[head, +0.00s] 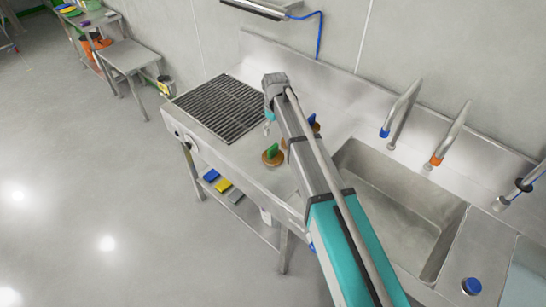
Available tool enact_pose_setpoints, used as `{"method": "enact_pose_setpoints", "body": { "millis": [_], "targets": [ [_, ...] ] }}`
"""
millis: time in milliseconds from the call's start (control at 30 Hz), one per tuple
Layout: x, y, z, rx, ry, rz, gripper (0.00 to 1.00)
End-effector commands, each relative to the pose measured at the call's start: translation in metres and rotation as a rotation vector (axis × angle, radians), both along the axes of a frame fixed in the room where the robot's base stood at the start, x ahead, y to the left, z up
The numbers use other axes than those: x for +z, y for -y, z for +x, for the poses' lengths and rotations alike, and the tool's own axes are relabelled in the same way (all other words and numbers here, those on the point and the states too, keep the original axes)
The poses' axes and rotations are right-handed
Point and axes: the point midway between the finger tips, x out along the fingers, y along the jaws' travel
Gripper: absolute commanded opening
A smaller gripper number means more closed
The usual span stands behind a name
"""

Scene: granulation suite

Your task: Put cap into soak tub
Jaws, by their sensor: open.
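My gripper (268,122) is at the far end of my outstretched arm, above the counter by the slotted drain grate. It is small in view and looks open, with nothing seen in it. A round brown piece with a green upright grip (272,154) lies on the counter just below and beside it, apart from it. A similar piece with a blue grip (314,123) is partly hidden behind my arm. A round blue piece (472,286) is on the counter at the lower right. I cannot tell which is the cap. A pale blue tub (520,283), perhaps the soak tub, is cut off at the right edge.
A steel sink basin (405,210) lies right of my arm, with taps (402,107) behind it. The drain grate (220,105) is on the left. A lower shelf holds blue, yellow and grey items (223,185). The floor at left is clear.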

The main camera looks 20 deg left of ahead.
Motion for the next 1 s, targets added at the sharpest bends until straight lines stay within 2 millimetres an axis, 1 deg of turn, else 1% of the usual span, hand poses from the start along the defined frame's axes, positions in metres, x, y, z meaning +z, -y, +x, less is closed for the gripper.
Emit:
{"method": "enact_pose_setpoints", "body": {
  "millis": [33,300,800,1000],
  "targets": [
    [-0.008,0.000,0.000,0.000,0.000,0.000,1.00],
    [-0.029,0.000,0.000,0.000,0.000,0.000,1.00],
    [-0.066,-0.001,0.000,0.000,0.000,0.000,1.00],
    [-0.075,-0.001,0.000,0.000,0.000,0.000,1.00]
  ]
}}
